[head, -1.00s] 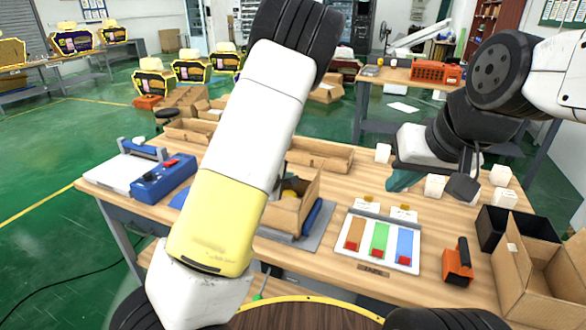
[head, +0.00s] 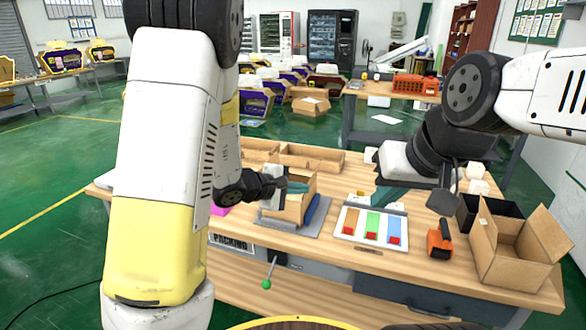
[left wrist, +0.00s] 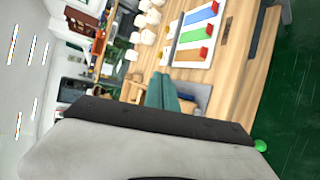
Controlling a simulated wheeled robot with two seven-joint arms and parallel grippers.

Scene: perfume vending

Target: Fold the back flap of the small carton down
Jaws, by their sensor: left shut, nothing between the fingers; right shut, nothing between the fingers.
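The small carton (head: 287,211) stands open-topped on a grey mat (head: 298,231) at the front middle of the table. My left gripper (head: 297,187) is shut and empty, its teal fingers over the carton's top in the head view. I cannot tell whether they touch a flap; the gripper and wrist hide part of the carton's top. In the left wrist view the shut teal fingers (left wrist: 166,92) show beside brown cardboard. My right gripper (head: 383,197) is shut and empty, just behind the color tray, apart from the carton.
A white tray with brown, green and blue strips (head: 371,225) lies right of the carton. An orange-black tool (head: 440,240) and a large open box (head: 515,250) stand further right. Cardboard trays (head: 312,158) lie behind. A blue item (head: 318,210) is close against the carton's right side.

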